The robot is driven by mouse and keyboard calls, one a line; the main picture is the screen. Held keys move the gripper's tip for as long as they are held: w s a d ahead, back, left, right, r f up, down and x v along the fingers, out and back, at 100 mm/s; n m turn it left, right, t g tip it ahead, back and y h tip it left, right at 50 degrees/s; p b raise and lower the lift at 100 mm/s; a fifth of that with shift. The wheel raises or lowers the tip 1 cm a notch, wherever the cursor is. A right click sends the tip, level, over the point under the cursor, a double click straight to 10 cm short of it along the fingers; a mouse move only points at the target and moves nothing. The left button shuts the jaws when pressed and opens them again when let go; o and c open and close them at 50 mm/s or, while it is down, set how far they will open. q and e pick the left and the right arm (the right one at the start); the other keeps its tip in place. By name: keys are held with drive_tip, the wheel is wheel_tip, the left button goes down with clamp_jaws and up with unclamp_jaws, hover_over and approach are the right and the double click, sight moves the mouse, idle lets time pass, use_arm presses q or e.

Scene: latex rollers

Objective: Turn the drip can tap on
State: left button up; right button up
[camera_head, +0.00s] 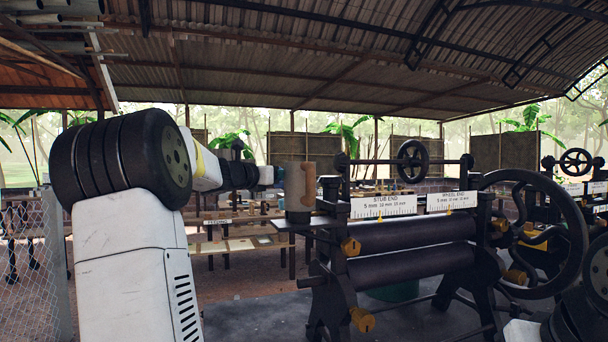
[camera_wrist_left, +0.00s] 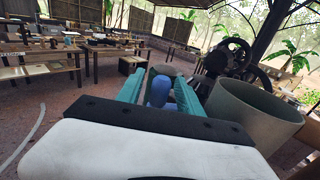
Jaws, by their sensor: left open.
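The drip can (camera_head: 300,180) is a pale tan cylinder on a small shelf at the left end of the roller machine. In the left wrist view, a large grey-green cylinder (camera_wrist_left: 255,112), apparently the same can, stands close on the right of my left gripper (camera_wrist_left: 160,88). The gripper's teal fingers are open, with a blue rounded piece between them in the picture. I cannot tell whether this is the tap or whether it touches a finger. In the head view my left gripper (camera_head: 267,175) is beside the can, its tips partly hidden. My right gripper is out of view.
The roller machine (camera_head: 410,252) has black rollers, yellow knobs and a large handwheel (camera_head: 540,235) at right. White gap signs (camera_head: 384,206) stand on top. Wooden tables (camera_head: 240,243) are behind, a wire fence (camera_head: 30,265) is at left.

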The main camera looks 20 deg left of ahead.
use_arm(q)
drive_tip(key=shift+x, duration=0.9)
clamp_jaws()
drive_tip(key=shift+w+d+m+g+h, duration=0.15)
drive_tip(key=shift+m+g+h, duration=0.1)
drive_tip(key=shift+m+h, duration=0.3)
drive_tip(key=shift+w+d+m+g+h, duration=0.15)
drive_tip(key=shift+m+g+h, duration=0.15)
drive_tip(key=shift+h, duration=0.45)
unclamp_jaws()
